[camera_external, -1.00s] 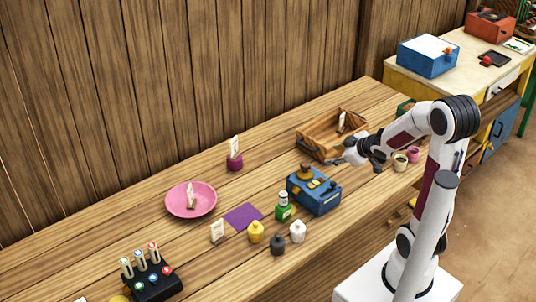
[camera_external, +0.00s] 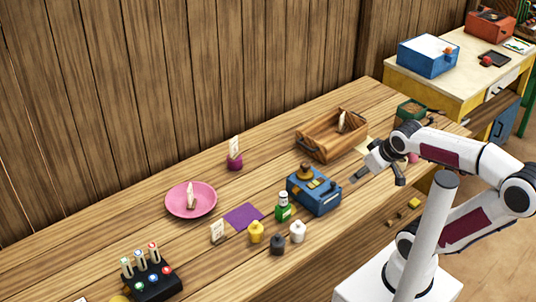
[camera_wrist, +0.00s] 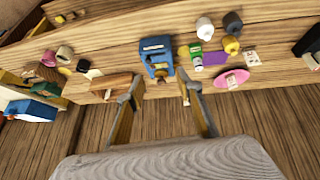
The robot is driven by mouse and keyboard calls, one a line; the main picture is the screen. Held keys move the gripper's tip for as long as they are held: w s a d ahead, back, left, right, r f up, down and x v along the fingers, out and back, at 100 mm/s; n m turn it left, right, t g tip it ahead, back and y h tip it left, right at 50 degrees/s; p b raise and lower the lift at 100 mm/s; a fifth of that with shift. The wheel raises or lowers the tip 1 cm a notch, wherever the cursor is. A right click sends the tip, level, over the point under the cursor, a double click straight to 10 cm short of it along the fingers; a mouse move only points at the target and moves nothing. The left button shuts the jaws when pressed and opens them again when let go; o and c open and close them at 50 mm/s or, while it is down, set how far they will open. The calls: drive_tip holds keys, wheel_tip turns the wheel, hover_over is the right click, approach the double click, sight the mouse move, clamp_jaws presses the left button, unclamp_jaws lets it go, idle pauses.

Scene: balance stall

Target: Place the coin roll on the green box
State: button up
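A green box (camera_external: 411,108) with a brownish top stands at the far right end of the bench, just beyond my arm. It shows small at the left in the wrist view (camera_wrist: 48,88). I cannot pick out the coin roll with certainty; a small pink cylinder (camera_external: 413,157) near the green box is partly hidden by my arm. My gripper (camera_external: 380,174) is open above the right part of the bench, right of the blue box. Its fingers are spread wide in the wrist view (camera_wrist: 158,92), with nothing between them.
A blue box (camera_external: 318,198) with a brass-coloured top stands mid-bench, a wooden crate (camera_external: 318,153) behind it. A green bottle (camera_external: 283,212), several small weights, a purple mat (camera_external: 243,216) and a pink plate (camera_external: 177,208) lie left. A side table (camera_external: 455,75) is at right.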

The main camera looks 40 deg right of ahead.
drive_tip(key=shift+g+y, duration=0.3)
drive_tip(key=shift+y, duration=0.3)
drive_tip(key=s+a, duration=0.1)
drive_tip(key=s, duration=0.1)
drive_tip(key=s+a, duration=0.2)
drive_tip(key=shift+s+a+r, duration=0.1)
drive_tip(key=shift+a+r, duration=0.05)
idle(0.6)
